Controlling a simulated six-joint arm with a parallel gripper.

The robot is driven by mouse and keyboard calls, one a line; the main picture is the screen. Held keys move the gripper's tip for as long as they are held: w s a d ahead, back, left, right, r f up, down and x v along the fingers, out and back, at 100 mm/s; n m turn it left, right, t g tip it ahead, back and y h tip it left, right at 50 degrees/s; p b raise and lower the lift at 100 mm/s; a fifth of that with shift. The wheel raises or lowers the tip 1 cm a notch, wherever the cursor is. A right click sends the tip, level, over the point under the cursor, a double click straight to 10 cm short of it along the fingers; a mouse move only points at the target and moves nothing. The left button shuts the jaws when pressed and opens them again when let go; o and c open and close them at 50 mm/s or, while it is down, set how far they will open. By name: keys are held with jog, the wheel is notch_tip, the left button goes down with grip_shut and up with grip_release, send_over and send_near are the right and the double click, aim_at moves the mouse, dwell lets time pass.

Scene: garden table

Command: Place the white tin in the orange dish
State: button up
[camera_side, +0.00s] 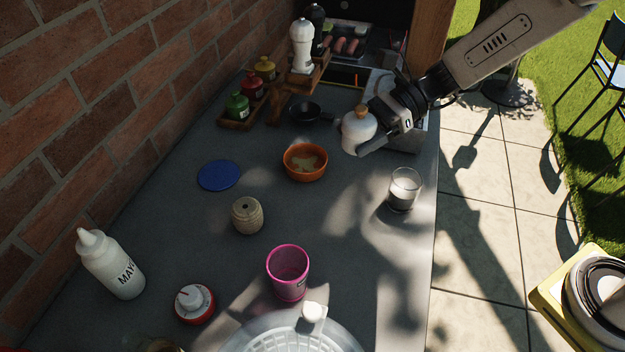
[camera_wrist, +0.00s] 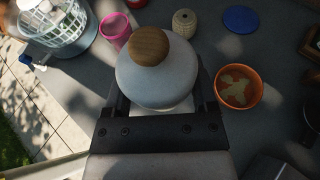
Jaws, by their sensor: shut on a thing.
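The white tin (camera_side: 358,135), with a round wooden knob on top, is held up off the counter by my gripper (camera_side: 371,139). In the wrist view the tin (camera_wrist: 158,80) sits between the two fingers of my gripper (camera_wrist: 159,102), knob towards the camera. The orange dish (camera_side: 305,176) stands on the counter, to the left of and nearer the side camera than the tin. In the wrist view the dish (camera_wrist: 252,101) is right of the tin, with a tan patch inside. The tin is apart from the dish.
A glass (camera_side: 403,190) stands right of the dish. A dark pan (camera_side: 305,112) is behind it, a blue disc (camera_side: 218,175) left of it. A beehive-shaped pot (camera_side: 247,215) and pink cup (camera_side: 288,270) stand nearer. Counter between them is clear.

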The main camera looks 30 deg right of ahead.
jog(key=w+a+f, duration=0.4)
jog(key=w+f, duration=0.5)
jog(key=w, duration=0.3)
jog(key=shift+w+a+f, duration=0.1)
jog(key=shift+a, duration=0.05)
jog(key=shift+w+f, duration=0.15)
jog(key=shift+f, duration=1.6)
jog(key=shift+f, duration=0.6)
jog(key=o, duration=1.2)
